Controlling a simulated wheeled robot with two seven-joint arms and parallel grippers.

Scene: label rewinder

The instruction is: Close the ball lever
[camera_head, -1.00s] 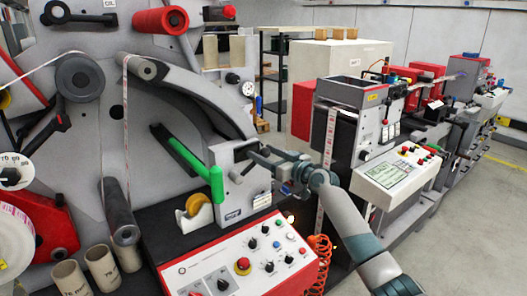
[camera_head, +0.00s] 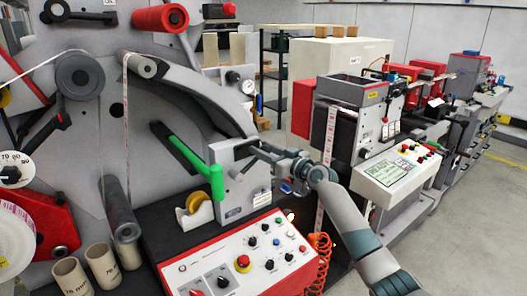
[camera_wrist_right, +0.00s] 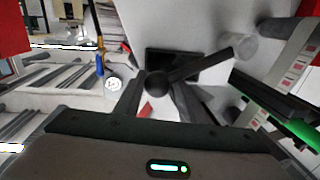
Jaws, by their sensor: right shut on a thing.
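The ball lever shows in the right wrist view as a dark ball (camera_wrist_right: 157,84) with a dark arm running up and right from it to a pivot. My right gripper (camera_wrist_right: 157,97) is shut on the ball, one finger on each side. In the head view, my right gripper (camera_head: 255,151) is at the upper right of the grey box (camera_head: 247,191). The lever is too small and too covered by the fingers there to make out clearly. My left gripper is not in view.
A green-handled bar (camera_head: 190,158) sticks out just left of the box. A yellow tape roll (camera_head: 194,204) stands below it. A red-and-white control panel (camera_head: 238,262) lies in front. A label strip and printing unit (camera_head: 352,125) stand to the right.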

